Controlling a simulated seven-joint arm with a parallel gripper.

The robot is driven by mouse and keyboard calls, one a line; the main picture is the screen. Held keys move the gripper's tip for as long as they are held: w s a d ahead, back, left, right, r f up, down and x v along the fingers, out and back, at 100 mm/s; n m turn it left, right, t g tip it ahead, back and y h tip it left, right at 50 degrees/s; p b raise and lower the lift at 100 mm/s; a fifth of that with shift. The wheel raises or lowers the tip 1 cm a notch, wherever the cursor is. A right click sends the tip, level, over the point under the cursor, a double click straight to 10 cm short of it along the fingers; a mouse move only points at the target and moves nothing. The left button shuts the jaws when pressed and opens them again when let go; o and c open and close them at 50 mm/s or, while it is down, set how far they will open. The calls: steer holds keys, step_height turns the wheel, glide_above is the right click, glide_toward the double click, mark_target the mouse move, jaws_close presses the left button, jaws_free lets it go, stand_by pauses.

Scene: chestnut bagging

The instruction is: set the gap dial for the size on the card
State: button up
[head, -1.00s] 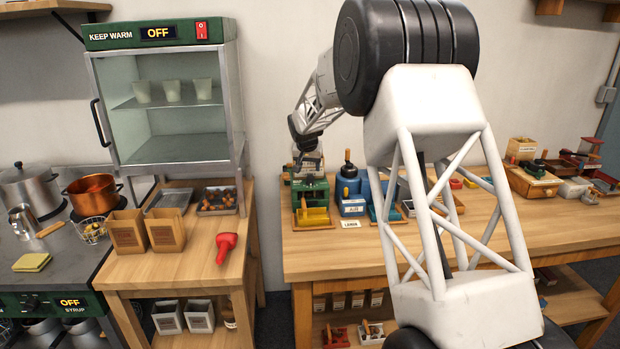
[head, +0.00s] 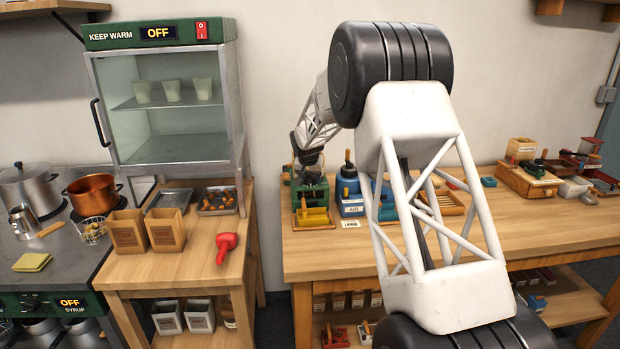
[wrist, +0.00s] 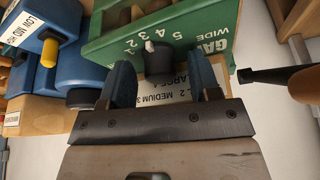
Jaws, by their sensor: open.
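The green machine (head: 312,190) stands at the left of the right-hand bench. In the wrist view its green face (wrist: 112,45) carries "WIDE" and a row of numbers. My gripper (wrist: 161,75) is open, with a blue pad on each side of the dial and no clear contact visible. A printed size list (wrist: 165,97), with "MEDIUM" legible, is partly hidden behind the gripper. In the head view a small white card (head: 351,224) lies in front; its word looks like "LARGE".
A blue machine (head: 348,190) stands right beside the green one, and also shows in the wrist view (wrist: 80,65). A black rod with a wooden handle (wrist: 300,80) juts in at the right of the wrist view. The bench front (head: 320,255) is clear.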

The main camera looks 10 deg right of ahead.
steer(key=c, duration=0.9)
steer(key=shift+m, duration=0.3)
steer(key=shift+f+m+h, duration=0.1)
steer(key=shift+m+h, duration=0.4)
steer(key=shift+m, duration=0.7)
steer(key=o, duration=0.9)
steer(key=shift+r+n, duration=0.25)
steer(key=shift+n, duration=0.35)
